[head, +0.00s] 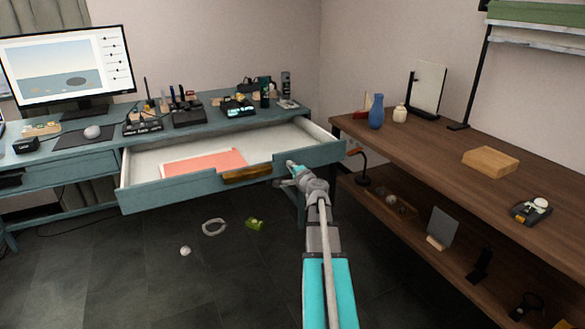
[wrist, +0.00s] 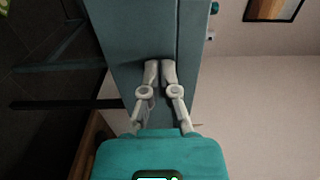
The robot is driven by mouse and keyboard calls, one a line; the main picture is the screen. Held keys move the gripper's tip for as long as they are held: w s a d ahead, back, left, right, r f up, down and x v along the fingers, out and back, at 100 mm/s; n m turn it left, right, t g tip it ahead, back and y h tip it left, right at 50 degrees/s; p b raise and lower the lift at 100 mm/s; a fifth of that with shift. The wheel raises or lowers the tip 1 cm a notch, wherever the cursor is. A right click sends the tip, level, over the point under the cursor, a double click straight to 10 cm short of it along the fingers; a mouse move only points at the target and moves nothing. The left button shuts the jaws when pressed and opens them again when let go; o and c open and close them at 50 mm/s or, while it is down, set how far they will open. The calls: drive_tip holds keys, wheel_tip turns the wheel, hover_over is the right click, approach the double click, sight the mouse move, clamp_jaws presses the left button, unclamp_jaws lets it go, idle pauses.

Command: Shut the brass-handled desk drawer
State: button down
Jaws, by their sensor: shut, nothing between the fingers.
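The desk drawer (head: 150,193) is pulled well out from the teal desk (head: 210,112). Its brass handle (head: 246,174) sits at the middle of the front panel. A pink sheet (head: 210,163) lies inside on the pale drawer floor. My gripper (head: 290,165) is shut and empty, at the drawer front just right of the handle. In the wrist view, my closed fingertips (wrist: 160,64) point at the teal drawer front (wrist: 137,35), very close to it. I cannot tell whether they touch. The handle does not show in the wrist view.
A wooden shelf table (head: 440,160) stands close on the right, with a blue vase (head: 376,111) near its edge.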

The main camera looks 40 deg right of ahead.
sight(259, 141)
drive_tip(key=shift+w, duration=0.1)
drive_tip(key=x, duration=3.2)
drive_tip(key=shift+w+d+f, duration=0.1)
drive_tip(key=shift+f, duration=0.05)
drive_tip(key=shift+w, duration=0.25)
drive_tip(key=shift+w+d, duration=0.1)
drive_tip(key=shift+s+a, duration=0.25)
drive_tip(key=shift+s, duration=0.25)
drive_tip(key=v, duration=1.3)
drive_tip(key=shift+s, duration=0.45)
